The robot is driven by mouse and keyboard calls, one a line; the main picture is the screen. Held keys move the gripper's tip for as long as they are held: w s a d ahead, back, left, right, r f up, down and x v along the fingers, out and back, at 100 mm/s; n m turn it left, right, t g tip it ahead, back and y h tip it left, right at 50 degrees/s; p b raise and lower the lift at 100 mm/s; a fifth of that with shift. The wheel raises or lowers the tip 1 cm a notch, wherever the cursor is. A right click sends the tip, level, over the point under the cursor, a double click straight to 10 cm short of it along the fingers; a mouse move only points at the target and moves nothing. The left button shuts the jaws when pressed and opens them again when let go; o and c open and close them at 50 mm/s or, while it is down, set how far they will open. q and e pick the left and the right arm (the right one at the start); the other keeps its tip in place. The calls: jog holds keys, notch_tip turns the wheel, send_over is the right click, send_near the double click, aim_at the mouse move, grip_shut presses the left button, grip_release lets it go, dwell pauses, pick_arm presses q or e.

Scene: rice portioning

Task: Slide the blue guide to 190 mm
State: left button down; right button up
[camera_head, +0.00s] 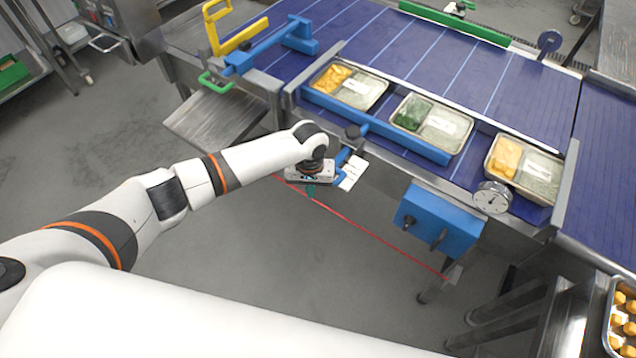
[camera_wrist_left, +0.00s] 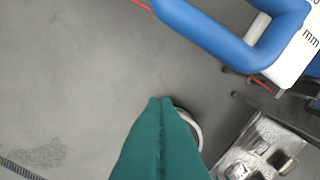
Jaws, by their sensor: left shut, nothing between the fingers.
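The blue guide (camera_head: 375,122) is a long bar along the near side of the conveyor, in front of the food trays. A small blue handle (camera_head: 342,158) sticks out below the conveyor edge beside a white scale card (camera_head: 353,172). In the left wrist view the blue handle (camera_wrist_left: 215,35) is a rounded loop at the top right, and part of the white scale (camera_wrist_left: 292,60) shows "mm"; the full reading is not visible. My left gripper (camera_head: 310,191) hangs just left of and below the handle, apart from it. Its green fingers (camera_wrist_left: 160,101) are shut and empty.
Compartment trays (camera_head: 365,91) of food stand on the blue belt (camera_head: 400,45). A round dial (camera_head: 492,197) and a blue control box (camera_head: 438,220) are on the near side, right of the handle. A red cord (camera_head: 370,236) runs below. Open floor lies under my gripper.

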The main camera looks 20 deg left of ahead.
pick_arm(q)
notch_tip(320, 180, up, 7)
jog(key=p, duration=0.6)
dwell(0.5)
jog(key=s+a+f+t+b, duration=0.1)
jog(key=s+f+b, duration=0.25)
jog(key=f, duration=0.65)
jog(key=s+a+f+m+h+b, duration=0.15)
jog(key=s+f, duration=0.25)
jog(key=f, duration=0.6)
jog(key=s+a+f+t+y+b, duration=0.1)
jog(key=s+f+b, duration=0.25)
jog(key=f, duration=0.65)
jog(key=s+a+f+m+b, duration=0.1)
jog(key=s+f+b, duration=0.1)
jog(key=s+f, duration=0.4)
jog(key=s+a+f+m+b, duration=0.1)
jog(key=s+f, duration=0.5)
jog(key=s, duration=1)
jog(key=s+a+f+m+g+b, duration=0.1)
jog(key=s+a+f+b, duration=0.2)
jog(key=s+f, duration=0.3)
jog(key=s, duration=0.5)
jog(key=shift+s+a+f, duration=0.2)
jog(key=shift+s, duration=0.05)
